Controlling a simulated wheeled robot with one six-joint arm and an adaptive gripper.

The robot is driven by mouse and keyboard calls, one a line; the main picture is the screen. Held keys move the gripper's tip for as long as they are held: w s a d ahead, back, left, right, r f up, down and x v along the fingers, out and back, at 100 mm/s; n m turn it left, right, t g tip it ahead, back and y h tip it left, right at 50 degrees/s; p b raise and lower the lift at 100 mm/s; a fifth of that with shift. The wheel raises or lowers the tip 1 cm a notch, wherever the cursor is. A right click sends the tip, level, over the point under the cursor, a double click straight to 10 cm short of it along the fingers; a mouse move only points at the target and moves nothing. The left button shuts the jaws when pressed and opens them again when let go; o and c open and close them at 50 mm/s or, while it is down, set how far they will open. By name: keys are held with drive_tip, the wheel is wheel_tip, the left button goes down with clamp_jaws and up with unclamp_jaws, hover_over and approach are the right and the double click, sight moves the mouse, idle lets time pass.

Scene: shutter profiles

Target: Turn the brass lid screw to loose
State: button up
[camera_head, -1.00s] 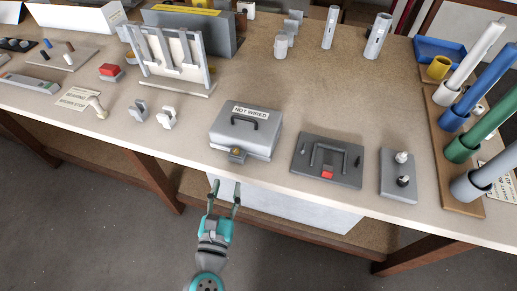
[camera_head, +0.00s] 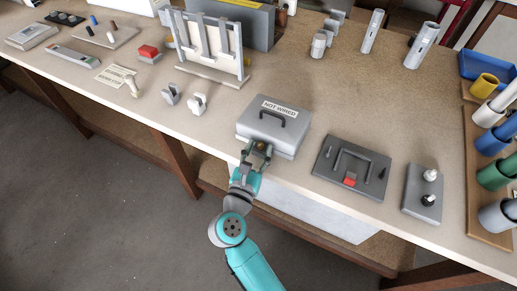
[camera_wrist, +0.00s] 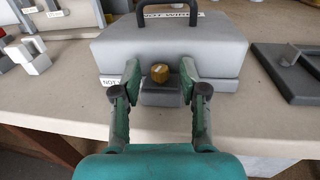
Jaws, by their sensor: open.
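The brass lid screw (camera_wrist: 160,73) is a small round knob on the front of the grey box (camera_wrist: 215,55), above a small dark block. The box has a black handle on its lid and a "NOT WIRED" label; it also shows in the head view (camera_head: 291,138). My gripper (camera_wrist: 159,82) is open in the wrist view, with one green finger on each side of the screw and a gap on both sides. In the head view my gripper (camera_head: 257,147) is at the box's front, and its fingers partly cover the screw.
A dark plate with a bar handle and red block (camera_head: 350,183) lies right of the box. A grey plate with two knobs (camera_head: 421,195) lies further right. Two small light clips (camera_head: 198,103) stand to the left. The table's front edge runs close before the box.

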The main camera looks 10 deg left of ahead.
drive_tip(key=shift+w, duration=0.1)
clamp_jaws()
drive_tip(key=shift+d+y, duration=0.1)
drive_tip(key=shift+y, duration=0.2)
drive_tip(key=shift+d+n+y, duration=0.25)
drive_tip(key=shift+n+y, duration=0.95)
drive_tip(key=shift+y, duration=0.4)
drive_tip(key=shift+d+n+y, duration=0.1)
drive_tip(key=shift+n+y, duration=0.8)
drive_tip(key=shift+y, duration=0.5)
drive_tip(key=shift+d+n+g+y, duration=0.1)
drive_tip(key=shift+n+g+y, duration=0.2)
drive_tip(key=shift+n+y, duration=0.95)
drive_tip(key=shift+m+y, duration=0.25)
unclamp_jaws()
